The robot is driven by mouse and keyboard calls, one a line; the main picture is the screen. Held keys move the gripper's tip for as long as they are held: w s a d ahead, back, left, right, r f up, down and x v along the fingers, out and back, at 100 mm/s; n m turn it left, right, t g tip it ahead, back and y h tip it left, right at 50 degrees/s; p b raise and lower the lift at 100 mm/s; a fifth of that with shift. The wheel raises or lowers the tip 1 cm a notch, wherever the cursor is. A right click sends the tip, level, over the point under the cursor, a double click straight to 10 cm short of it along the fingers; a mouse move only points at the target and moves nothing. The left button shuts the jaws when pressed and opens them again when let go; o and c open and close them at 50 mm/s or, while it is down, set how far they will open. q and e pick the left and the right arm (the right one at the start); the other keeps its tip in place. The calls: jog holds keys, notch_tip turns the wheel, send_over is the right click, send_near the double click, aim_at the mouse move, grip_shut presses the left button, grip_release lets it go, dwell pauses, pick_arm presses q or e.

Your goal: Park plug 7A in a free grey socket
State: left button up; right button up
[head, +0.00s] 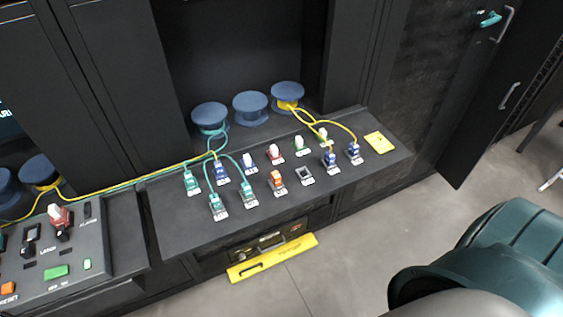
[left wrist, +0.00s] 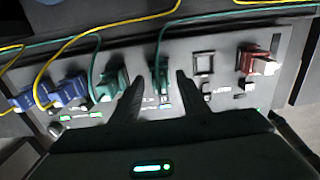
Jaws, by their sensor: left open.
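In the left wrist view my left gripper (left wrist: 160,82) is open. Its fingers point at a sloped panel, one on each side of a teal plug (left wrist: 160,72) with a teal cable; contact is unclear. Another teal plug (left wrist: 110,84) stands left of the fingers. An empty square socket (left wrist: 204,63) is to the right. In the head view a dark shelf holds teal plugs (head: 191,182), blue, orange, red, white and green plugs, and an open, empty square socket (head: 304,175). Labels are too small to read, so I cannot tell which plug is 7A. My right gripper is out of view.
Blue plugs (left wrist: 68,92) and a red plug (left wrist: 256,62) flank the gripper. Teal and yellow cables cross above it. On the shelf are blue spools (head: 250,107) and a yellow plate (head: 379,142). A grey control panel (head: 88,238) stands at left.

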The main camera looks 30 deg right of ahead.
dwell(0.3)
pick_arm(q)
grip_shut()
jog(key=shift+r, duration=0.25)
jog(key=shift+r+p, duration=0.4)
jog(key=shift+r, duration=0.15)
jog(key=shift+r+p, duration=1.15)
jog(key=shift+r, duration=1.05)
